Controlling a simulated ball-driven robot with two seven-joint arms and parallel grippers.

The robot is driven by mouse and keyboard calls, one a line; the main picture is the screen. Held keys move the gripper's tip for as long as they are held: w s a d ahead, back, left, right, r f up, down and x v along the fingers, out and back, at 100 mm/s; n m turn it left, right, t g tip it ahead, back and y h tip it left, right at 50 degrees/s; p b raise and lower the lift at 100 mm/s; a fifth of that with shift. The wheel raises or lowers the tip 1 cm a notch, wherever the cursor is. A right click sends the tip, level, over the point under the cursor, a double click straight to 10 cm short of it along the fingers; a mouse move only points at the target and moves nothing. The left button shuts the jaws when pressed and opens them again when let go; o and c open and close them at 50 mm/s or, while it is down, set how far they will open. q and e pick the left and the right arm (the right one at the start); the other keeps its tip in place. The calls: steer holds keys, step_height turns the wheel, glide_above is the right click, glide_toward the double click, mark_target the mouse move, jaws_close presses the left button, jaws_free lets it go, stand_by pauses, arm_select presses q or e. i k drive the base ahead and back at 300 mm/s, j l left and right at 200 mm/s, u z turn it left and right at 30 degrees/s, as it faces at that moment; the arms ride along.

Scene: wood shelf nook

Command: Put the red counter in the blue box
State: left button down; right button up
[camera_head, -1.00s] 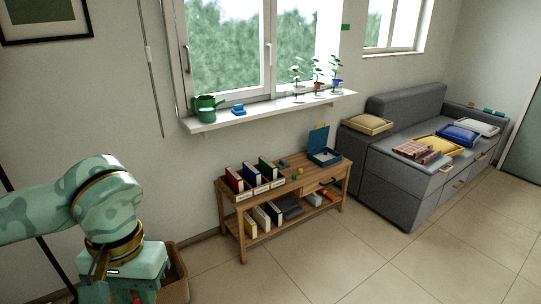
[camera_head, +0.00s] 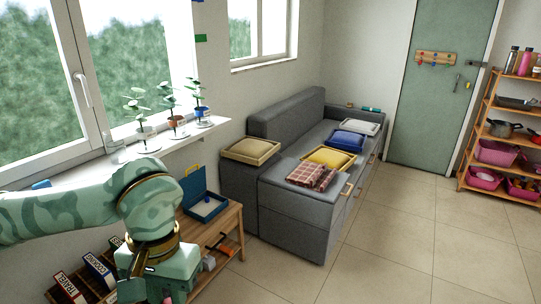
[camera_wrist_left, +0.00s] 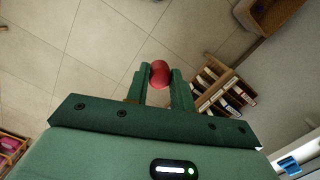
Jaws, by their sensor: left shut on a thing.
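The red counter (camera_wrist_left: 159,75) is a round red piece between my left gripper's fingertips (camera_wrist_left: 160,80) in the left wrist view. The gripper is shut on it, well above the floor. In the head view my left gripper's body (camera_head: 160,272) hangs in front of the wooden bench, and its fingertips and the counter are hidden or out of frame. The blue box (camera_head: 208,209) stands on the right end of the bench, with its blue lid raised at the back. It is to the right of my gripper in the picture. My right gripper is not in view.
The bench (camera_head: 229,222) also bears labelled books (camera_head: 98,268) at its left. The white window sill (camera_head: 175,147) with plants juts out above it. A grey sofa (camera_head: 290,205) with trays and cushions stands to the right. The tiled floor (camera_head: 400,230) is open.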

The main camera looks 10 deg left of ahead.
mark_target(216, 205)
steer(key=i, duration=2.55)
steer(key=i+u, duration=0.4)
steer(key=i+l+u, duration=0.15)
steer(key=u, duration=0.25)
steer(key=i+l+u, duration=0.25)
steer(key=u, duration=0.15)
steer(key=i+l, duration=0.05)
steer(key=i, duration=0.1)
